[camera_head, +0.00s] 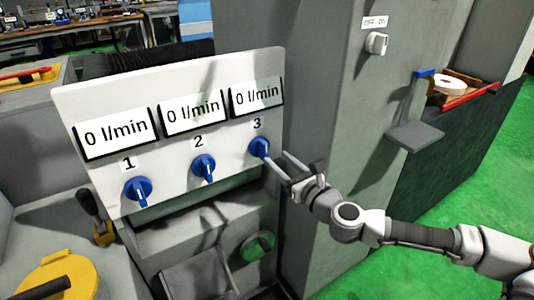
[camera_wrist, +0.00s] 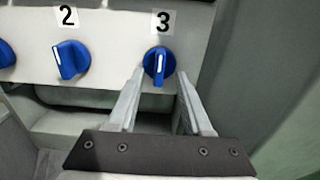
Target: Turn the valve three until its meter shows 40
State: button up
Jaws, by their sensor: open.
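Valve three (camera_head: 259,147) is a blue knob with a white pointer line under the label 3 on the white panel (camera_head: 180,130). It also shows in the wrist view (camera_wrist: 159,63), with its white line pointing about straight up and down. Its meter (camera_head: 257,97) reads 0 l/min. My gripper (camera_head: 275,158) is open, with its fingers directed at valve three. In the wrist view the two fingertips (camera_wrist: 160,75) lie on either side of the knob's lower part. I cannot tell whether they touch it.
Valve one (camera_head: 138,191) and valve two (camera_head: 203,168) are similar blue knobs to the left, and their meters read 0 l/min. A grey cabinet with an OFF/ON switch (camera_head: 377,43) stands to the right. A small grey shelf (camera_head: 415,135) sticks out beyond my arm.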

aim_at(266, 149)
jog(key=shift+b+x, duration=0.45)
jog(key=shift+x, duration=2.7)
grip_shut()
